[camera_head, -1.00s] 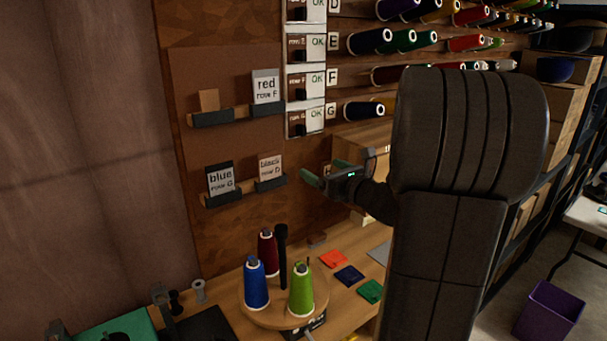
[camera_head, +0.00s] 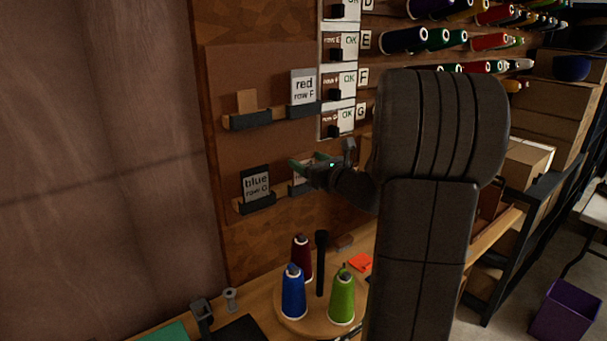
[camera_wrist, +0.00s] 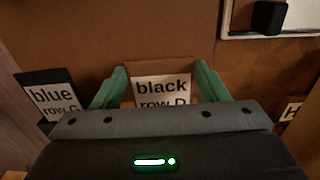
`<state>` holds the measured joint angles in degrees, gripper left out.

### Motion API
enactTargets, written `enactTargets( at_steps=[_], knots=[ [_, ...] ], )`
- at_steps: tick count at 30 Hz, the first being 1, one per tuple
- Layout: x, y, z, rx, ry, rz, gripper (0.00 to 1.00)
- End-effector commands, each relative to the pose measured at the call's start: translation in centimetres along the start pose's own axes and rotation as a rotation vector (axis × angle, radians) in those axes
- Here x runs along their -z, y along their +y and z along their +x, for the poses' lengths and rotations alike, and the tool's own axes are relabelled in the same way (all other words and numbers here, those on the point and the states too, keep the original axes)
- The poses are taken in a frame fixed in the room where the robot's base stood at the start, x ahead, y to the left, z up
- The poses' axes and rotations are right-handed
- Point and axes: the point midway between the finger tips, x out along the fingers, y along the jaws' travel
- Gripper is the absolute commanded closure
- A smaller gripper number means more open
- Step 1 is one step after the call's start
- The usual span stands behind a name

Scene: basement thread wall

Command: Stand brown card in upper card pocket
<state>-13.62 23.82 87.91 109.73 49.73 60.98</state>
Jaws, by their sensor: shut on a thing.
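The brown card, with a white label reading "black row D", stands at the lower right pocket in the head view (camera_head: 299,178) and shows in the middle of the wrist view (camera_wrist: 161,87). My gripper (camera_head: 297,163) is at this card, its green fingers on either side in the wrist view (camera_wrist: 160,82), shut on it. Its lower part is hidden behind my gripper. The upper left pocket (camera_head: 248,121) has a plain tan piece (camera_head: 247,101) standing at it. The upper right pocket holds the "red row F" card (camera_head: 303,87).
The "blue row G" card (camera_head: 256,186) stands in the lower left pocket, close beside my gripper. Blue (camera_head: 293,294), green (camera_head: 342,298) and dark red (camera_head: 301,258) spools stand below on a round wooden stand. Thread rows and label cards line the wall at right.

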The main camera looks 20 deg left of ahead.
Motion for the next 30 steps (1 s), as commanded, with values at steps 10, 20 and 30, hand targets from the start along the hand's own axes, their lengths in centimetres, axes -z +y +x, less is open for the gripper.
enactTargets(
  at_steps=[10, 20, 30],
  knots=[
    [-1.2, 0.0, 0.0, 0.000, -0.001, 0.000, 0.44],
    [-3.2, 0.0, 0.0, 0.000, -0.001, 0.000, 0.44],
    [-5.1, 0.0, 0.0, 0.000, -0.001, 0.000, 0.44]
  ],
)
